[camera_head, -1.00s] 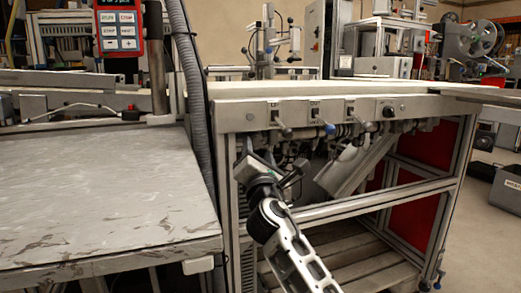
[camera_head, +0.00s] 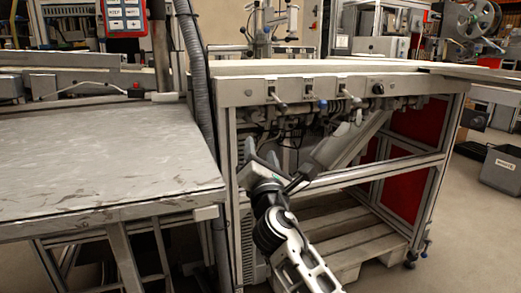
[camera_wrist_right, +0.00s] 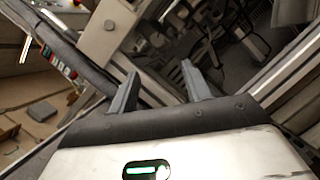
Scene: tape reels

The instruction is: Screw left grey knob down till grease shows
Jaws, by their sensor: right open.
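The left grey knob (camera_head: 280,105) sits on a lever on the pale front rail of the machine frame in the head view. A blue knob (camera_head: 322,104) and another grey knob (camera_head: 354,99) are to its right. Grease is too small to tell at the left knob. My right gripper (camera_head: 264,152) is below the rail, beneath and slightly left of the left grey knob, touching none of the knobs. In the right wrist view its two fingers (camera_wrist_right: 159,72) stand apart with nothing between them. My left gripper is not in view.
A black knob (camera_head: 377,89) is further right on the rail (camera_head: 300,86). A grey-topped table (camera_head: 100,165) stands at the left, with a grey corrugated hose (camera_head: 200,90) between. Pipes and a slanted grey chute (camera_head: 345,140) are behind the frame. A dark bin (camera_head: 502,168) is at the far right.

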